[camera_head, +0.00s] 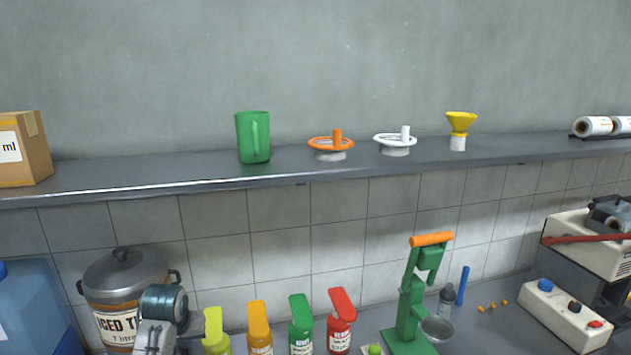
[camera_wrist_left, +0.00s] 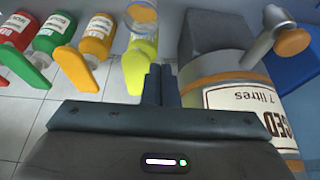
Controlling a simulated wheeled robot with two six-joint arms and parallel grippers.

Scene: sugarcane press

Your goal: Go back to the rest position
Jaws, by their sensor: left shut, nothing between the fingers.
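My left arm's wrist shows at the bottom left of the head view, in front of the ICED TEA pot (camera_head: 110,285). In the left wrist view my left gripper (camera_wrist_left: 161,84) has its two dark fingers together with nothing between them. The fingers are beside the pot (camera_wrist_left: 225,100), which appears upside down at the right, and close to the yellow-green bottle (camera_wrist_left: 140,60). I cannot tell whether they touch either. My right gripper is not in view.
Several sauce bottles, including a red one (camera_head: 341,320), stand right of my left arm. A green hand press (camera_head: 410,300) with an orange handle stands further right. A shelf (camera_head: 200,175) above bears a green jug (camera_head: 253,138), two juicer tops and a yellow funnel (camera_head: 460,122).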

